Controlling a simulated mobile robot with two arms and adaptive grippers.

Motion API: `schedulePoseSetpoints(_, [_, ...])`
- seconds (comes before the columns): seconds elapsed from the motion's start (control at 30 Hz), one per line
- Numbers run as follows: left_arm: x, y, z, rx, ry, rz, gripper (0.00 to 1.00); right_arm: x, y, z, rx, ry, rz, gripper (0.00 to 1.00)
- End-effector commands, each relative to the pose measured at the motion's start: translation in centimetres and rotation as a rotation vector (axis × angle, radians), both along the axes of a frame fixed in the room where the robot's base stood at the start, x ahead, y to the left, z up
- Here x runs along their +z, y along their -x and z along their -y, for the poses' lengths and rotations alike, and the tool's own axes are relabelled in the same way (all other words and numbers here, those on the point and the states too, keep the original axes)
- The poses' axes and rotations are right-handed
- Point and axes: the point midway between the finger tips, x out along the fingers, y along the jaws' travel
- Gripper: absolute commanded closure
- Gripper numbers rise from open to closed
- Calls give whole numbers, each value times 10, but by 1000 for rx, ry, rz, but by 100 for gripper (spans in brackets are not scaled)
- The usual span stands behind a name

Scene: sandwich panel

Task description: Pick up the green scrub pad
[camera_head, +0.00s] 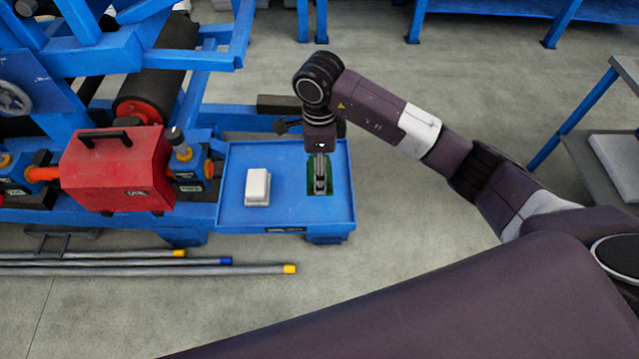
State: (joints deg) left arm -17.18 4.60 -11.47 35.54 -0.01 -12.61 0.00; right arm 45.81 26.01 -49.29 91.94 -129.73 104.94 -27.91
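The green scrub pad (328,188) lies on the right part of a blue tray (290,211). My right gripper (320,187) points down directly over the pad and hides its middle; green shows on both sides of the fingers. The fingers look close together, but they are too small to tell whether they are open or shut, or whether they touch the pad. My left gripper is out of view.
A white block (257,187) sits on the tray left of the pad. A red box with a black handle (115,170) stands on blue machinery at the left. Several long bars (130,269) lie below. A grey table (619,155) stands at the right; the floor between is clear.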

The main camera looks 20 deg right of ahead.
Motion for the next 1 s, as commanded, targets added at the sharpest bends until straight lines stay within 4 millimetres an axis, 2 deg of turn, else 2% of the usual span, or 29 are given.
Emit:
schedulePoseSetpoints(0.03, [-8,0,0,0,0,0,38,16,-3,0,3,0,11,64])
schedulePoseSetpoints(0.2, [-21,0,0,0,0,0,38,68,-2,0,1,0,9,64])
schedulePoseSetpoints(0.4, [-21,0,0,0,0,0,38,108,-1,1,0,3,5,64])
schedulePoseSetpoints(0.6, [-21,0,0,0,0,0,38,123,-1,0,0,1,3,64])
schedulePoseSetpoints(0.83, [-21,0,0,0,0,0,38,127,1,1,14,0,2,64])
schedulePoseSetpoints(1.0, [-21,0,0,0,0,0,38,128,9,5,159,0,10,64])
